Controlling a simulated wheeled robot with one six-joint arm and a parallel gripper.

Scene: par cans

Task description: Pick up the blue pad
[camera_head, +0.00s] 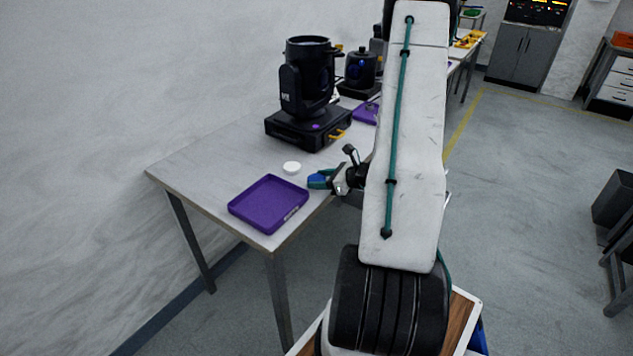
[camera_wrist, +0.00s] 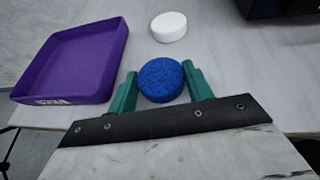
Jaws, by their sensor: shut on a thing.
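The blue pad (camera_wrist: 161,80) is a round, thick disc between the two green fingers of my gripper (camera_wrist: 160,90) in the wrist view. The fingers touch it on its left and right sides. In the head view my gripper (camera_head: 320,180) is over the table's front edge area, with a bit of the blue pad (camera_head: 317,178) showing between the fingers. I cannot tell whether the pad is clear of the tabletop.
A purple tray (camera_head: 268,204) lies empty at the table's near end, left of my gripper. A white round pad (camera_head: 292,168) lies just behind. A black stage light (camera_head: 308,92) stands farther back on the table (camera_head: 190,168). The table's near left corner is bare.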

